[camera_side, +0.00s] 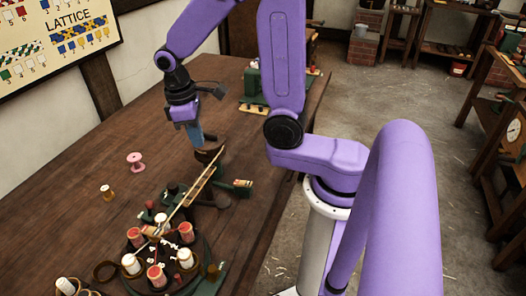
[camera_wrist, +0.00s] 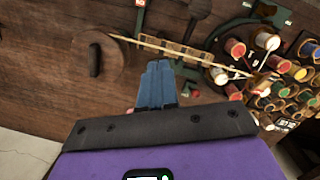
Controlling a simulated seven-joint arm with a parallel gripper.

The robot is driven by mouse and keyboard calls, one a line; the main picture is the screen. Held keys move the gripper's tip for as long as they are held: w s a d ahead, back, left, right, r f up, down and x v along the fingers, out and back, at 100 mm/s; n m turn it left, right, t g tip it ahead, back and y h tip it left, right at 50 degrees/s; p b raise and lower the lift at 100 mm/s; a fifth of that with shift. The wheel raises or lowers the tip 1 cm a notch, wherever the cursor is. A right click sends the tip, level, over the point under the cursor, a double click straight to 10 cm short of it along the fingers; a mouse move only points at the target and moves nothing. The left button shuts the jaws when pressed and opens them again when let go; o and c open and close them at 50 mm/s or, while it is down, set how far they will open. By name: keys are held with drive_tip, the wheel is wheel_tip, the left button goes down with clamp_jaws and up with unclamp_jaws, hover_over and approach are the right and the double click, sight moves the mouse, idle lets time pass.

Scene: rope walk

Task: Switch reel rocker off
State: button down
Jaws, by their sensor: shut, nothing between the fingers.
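My gripper (camera_side: 209,137) points down above the table beside the round wooden reel (camera_side: 205,155); its blue fingers are shut and empty. In the wrist view the fingers (camera_wrist: 158,66) are together, and the reel (camera_wrist: 112,62) with its dark bar lies to their left. A small green box with pale and red markings (camera_side: 243,186) stands right of the rope. It shows partly at the top edge of the wrist view (camera_wrist: 140,18). I cannot tell for sure that it carries the reel rocker, or which way any rocker is tipped.
The pale rope track (camera_side: 190,195) runs from the reel to the round braiding machine (camera_side: 160,265) with red and white bobbins. A dark knobbed handle (camera_wrist: 200,8) stands beside it. A pink spool (camera_side: 135,161) stands left on the table. The table's left part is mostly bare.

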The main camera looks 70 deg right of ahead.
drive_tip(key=shift+s+a+r+n+t+y, duration=0.3)
drive_tip(key=shift+s+a+r+n, duration=0.45)
drive_tip(key=shift+s+n, duration=2.5)
drive_tip(key=shift+s+a+r+n+t+y, duration=0.3)
drive_tip(key=shift+s+a+r+n, duration=0.45)
drive_tip(key=shift+s, duration=5.05)
drive_tip(key=w+d+f+m+g+h, duration=0.1)
drive_tip(key=w+m, duration=0.7)
drive_tip(key=w, duration=0.1)
drive_tip(key=w+d+f+m, duration=0.1)
drive_tip(key=w+f+m, duration=0.1)
drive_tip(key=w+m, duration=0.65)
drive_tip(key=m+g, duration=0.2)
drive_tip(key=m, duration=1.3)
approach(246, 182)
drive_tip(key=shift+n+y, duration=0.25)
drive_tip(key=shift+y, duration=0.05)
drive_tip(key=x, duration=0.6)
drive_tip(key=shift+s+d+f, duration=0.15)
drive_tip(key=shift+d+f, duration=0.15)
drive_tip(key=shift+f, duration=0.1)
